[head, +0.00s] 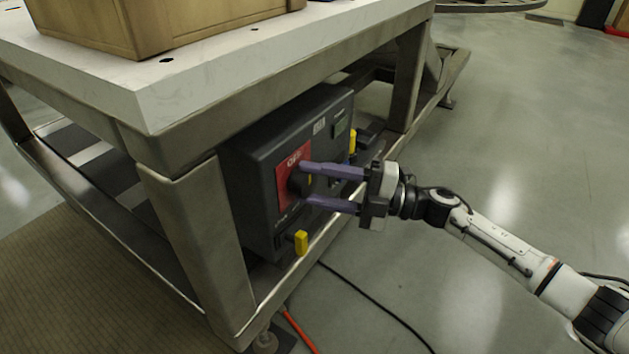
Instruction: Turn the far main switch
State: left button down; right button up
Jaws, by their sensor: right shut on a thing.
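A dark grey switch box (255,165) is mounted under the table, behind its near leg. On its face is a red panel (283,170) with white lettering, and a dark rotary switch knob (296,183) sits on that panel. My right gripper (304,184) reaches in from the right, with its two purple fingers above and below the knob. It is shut on the knob. The fingers partly cover the knob, so its exact angle is hard to tell. My left gripper is not in view.
The table (200,85) has a white top and metal legs, and a wooden crate (150,25) stands on it. Yellow parts (301,242) stick out near the box. A black cable (375,300) and an orange cable (298,328) lie on the floor. The floor to the right is clear.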

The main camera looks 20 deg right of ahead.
dwell(0.3)
jog(key=o, duration=1.1)
jog(key=shift+c, duration=0.2)
jog(key=shift+d, duration=0.1)
